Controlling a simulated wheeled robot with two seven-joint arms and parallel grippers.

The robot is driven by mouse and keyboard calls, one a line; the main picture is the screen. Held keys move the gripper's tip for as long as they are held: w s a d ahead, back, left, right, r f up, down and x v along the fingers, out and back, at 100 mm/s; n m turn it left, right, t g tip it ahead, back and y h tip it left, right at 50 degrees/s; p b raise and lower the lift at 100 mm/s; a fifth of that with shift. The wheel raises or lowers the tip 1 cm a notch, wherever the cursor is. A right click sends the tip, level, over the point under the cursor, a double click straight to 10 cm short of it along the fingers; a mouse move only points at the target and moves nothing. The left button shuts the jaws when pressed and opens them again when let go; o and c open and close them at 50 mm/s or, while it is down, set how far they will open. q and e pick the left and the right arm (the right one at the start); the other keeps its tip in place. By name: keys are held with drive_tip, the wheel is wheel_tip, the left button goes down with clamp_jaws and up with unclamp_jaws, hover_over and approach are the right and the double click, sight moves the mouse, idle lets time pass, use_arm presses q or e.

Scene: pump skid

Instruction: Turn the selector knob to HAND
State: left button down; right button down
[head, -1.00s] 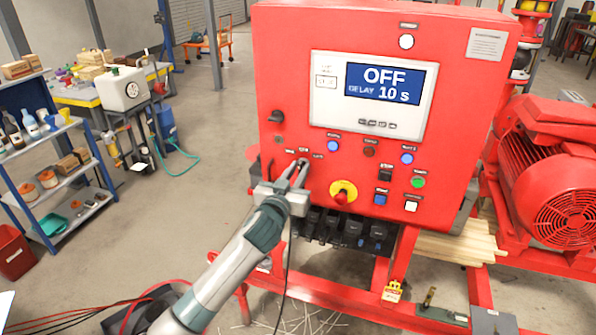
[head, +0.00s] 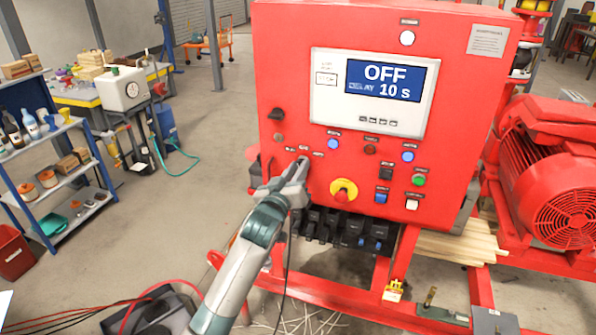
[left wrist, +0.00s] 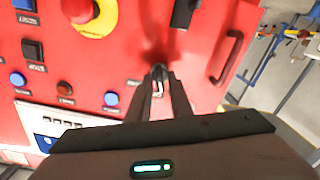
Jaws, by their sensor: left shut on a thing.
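The selector knob (left wrist: 158,72) is a small dark knob on the front of the red control cabinet (head: 290,60). In the left wrist view it sits between the fingertips of my left gripper (left wrist: 160,80). In the head view my left gripper (head: 300,168) reaches the lower left of the panel and mostly covers the knob, with small labels around it. The gripper is shut on the knob. The label text is too small to read surely. The display (head: 385,83) reads OFF and DELAY 10 s. My right gripper is not in view.
A red and yellow emergency stop (head: 343,191) is right of the gripper. Several coloured buttons lie further right. A red motor (head: 550,165) stands at right; open floor lies left.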

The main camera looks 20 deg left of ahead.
use_arm(q)
drive_tip(key=n+p, duration=0.1)
drive_tip(key=n, duration=0.4)
drive_tip(key=shift+a+n, duration=0.1)
drive_tip(key=shift+n, duration=0.2)
idle(0.4)
drive_tip(key=c, duration=1.8)
unclamp_jaws()
drive_tip(key=shift+c, duration=0.2)
drive_tip(key=shift+s, duration=0.1)
drive_tip(key=s+b, duration=0.6)
drive_tip(key=s, duration=1.1)
drive_tip(key=shift+a, duration=0.3)
